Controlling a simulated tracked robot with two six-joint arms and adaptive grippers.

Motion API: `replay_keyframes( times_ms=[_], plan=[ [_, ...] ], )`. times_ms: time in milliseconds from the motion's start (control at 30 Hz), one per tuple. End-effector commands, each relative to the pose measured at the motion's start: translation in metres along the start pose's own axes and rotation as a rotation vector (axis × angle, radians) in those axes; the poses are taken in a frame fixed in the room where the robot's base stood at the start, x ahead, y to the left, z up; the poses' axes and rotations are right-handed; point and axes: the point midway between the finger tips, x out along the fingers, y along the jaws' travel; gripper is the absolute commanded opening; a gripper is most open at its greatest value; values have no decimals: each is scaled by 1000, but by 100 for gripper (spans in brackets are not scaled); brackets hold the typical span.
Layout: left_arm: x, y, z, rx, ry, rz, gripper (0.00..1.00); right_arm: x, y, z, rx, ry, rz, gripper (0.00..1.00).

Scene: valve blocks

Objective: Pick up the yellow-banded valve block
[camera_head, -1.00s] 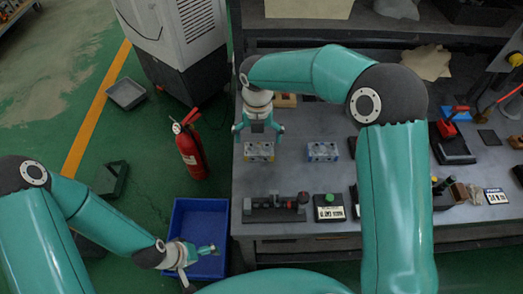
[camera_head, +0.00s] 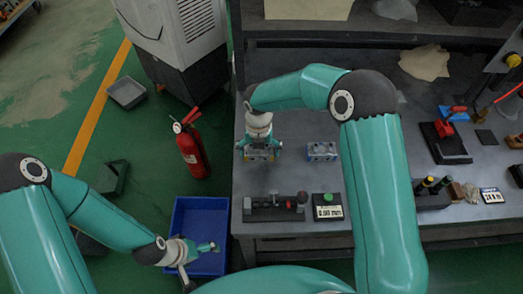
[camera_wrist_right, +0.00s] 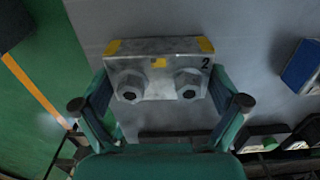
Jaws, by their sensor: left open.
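The yellow-banded valve block (camera_wrist_right: 155,68) is grey with yellow corner patches, two large round ports and a "2" on its face. In the head view the block (camera_head: 258,156) sits on the table, mostly covered by my right gripper (camera_head: 259,152). In the right wrist view the fingers of my right gripper (camera_wrist_right: 161,95) stand on either side of the block, close to its ends; it looks open around it. My left gripper (camera_head: 203,250) is open and empty over the blue bin. A similar blue-banded block (camera_head: 322,150) lies to the right.
A blue bin (camera_head: 185,268) and a red fire extinguisher (camera_head: 192,145) stand on the floor left of the table (camera_head: 290,180). A dark fixture (camera_head: 274,206) and a box with a green button (camera_head: 327,206) line the table's front. More devices stand at the right.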

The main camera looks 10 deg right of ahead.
Motion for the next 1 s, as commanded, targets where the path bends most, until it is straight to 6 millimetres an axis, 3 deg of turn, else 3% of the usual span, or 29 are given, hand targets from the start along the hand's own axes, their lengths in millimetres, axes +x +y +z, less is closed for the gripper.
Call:
replay_keyframes(
  times_ms=[33,333,767,1000],
  plan=[
    [0,0,0,0,0,0,100,0,0,0,0,0,0,83],
    [0,0,0,0,0,0,100,-1,0,1,1,-2,1,35],
    [1,0,0,0,0,0,100,-9,0,1,1,-4,1,35],
    [5,-2,0,0,0,0,100,-40,0,2,2,-7,3,35]
  ],
)
